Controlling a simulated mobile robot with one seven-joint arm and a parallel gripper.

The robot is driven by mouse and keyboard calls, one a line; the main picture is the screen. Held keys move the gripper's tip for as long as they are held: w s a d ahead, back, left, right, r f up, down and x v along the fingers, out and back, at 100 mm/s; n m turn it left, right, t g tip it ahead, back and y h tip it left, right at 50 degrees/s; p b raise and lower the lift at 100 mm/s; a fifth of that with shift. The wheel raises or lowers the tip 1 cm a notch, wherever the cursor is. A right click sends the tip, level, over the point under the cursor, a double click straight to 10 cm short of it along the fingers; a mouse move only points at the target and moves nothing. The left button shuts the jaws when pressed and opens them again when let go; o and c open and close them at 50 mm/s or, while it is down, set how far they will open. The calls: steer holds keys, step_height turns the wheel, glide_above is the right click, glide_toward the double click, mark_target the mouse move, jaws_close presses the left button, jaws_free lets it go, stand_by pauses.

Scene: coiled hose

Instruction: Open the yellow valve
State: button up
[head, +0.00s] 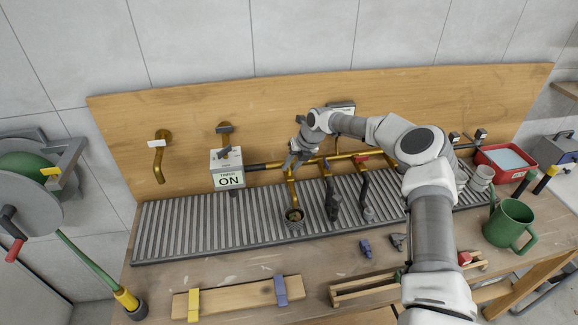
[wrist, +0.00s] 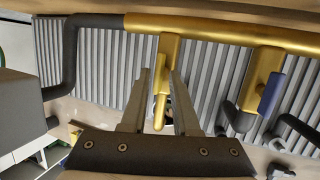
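A brass pipe (wrist: 225,32) runs along the wooden backboard. A spout branch with a yellow valve lever (wrist: 160,108) hangs from it in the wrist view. My gripper (wrist: 160,80) is open, with one finger on each side of the yellow lever. Gaps seem to show beside the lever, but I cannot tell whether a finger touches it. In the head view my gripper (head: 292,158) is at the left end of the brass pipe, above a spout (head: 292,190), and it hides the yellow lever there. A small dark pot (head: 294,222) stands below that spout.
A blue lever (wrist: 270,93) is on the neighbouring branch to the right. A white timer box (head: 228,170) reading "ON" is close on the left. The ribbed drain tray (head: 170,228) lies below. A green mug (head: 509,225) and red tub (head: 505,160) stand at the right.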

steer(key=shift+r, duration=0.1)
step_height(320, 180, up, 7)
steer(key=p, duration=0.1)
stand_by(0.7)
